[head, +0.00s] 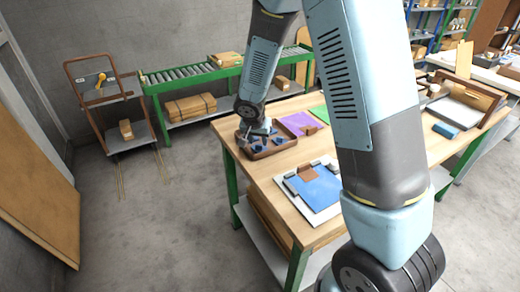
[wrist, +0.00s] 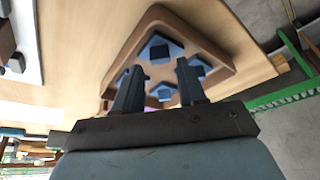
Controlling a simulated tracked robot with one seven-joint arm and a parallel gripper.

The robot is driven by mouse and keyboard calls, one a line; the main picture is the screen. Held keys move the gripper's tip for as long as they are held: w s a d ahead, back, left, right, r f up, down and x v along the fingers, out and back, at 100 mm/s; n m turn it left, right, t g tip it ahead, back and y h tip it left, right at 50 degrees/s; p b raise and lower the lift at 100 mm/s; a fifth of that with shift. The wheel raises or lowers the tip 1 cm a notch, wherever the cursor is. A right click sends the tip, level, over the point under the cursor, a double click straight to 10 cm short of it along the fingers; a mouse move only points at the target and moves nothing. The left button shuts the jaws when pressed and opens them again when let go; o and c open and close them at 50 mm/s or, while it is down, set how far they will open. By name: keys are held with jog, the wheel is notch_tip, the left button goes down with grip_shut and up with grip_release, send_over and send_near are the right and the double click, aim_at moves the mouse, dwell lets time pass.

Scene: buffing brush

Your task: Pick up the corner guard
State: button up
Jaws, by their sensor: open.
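Several small blue pieces, which look like the corner guards, lie in a brown tray (wrist: 222,52) in the wrist view. One blue corner guard (wrist: 160,43) with a dark middle is near the tray's far corner, beyond my fingertips. Another blue piece (wrist: 163,93) shows between the fingers, and others are partly hidden beside them. My gripper (wrist: 158,66) is open over the tray, with nothing visible held between its fingers. In the head view my gripper (head: 259,130) is over the tray (head: 281,149) at the workbench's left end; the pieces are small there.
The tray stands on a wooden workbench (head: 262,174) with green legs. A board with a blue sheet (head: 318,190) and small blocks lies nearer, and purple (head: 298,122) and green sheets lie behind. A roller conveyor (head: 190,74) and a cart (head: 128,138) stand beyond open floor.

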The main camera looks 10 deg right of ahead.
aim_at(259, 145)
jog(key=shift+x, duration=1.65)
grip_shut()
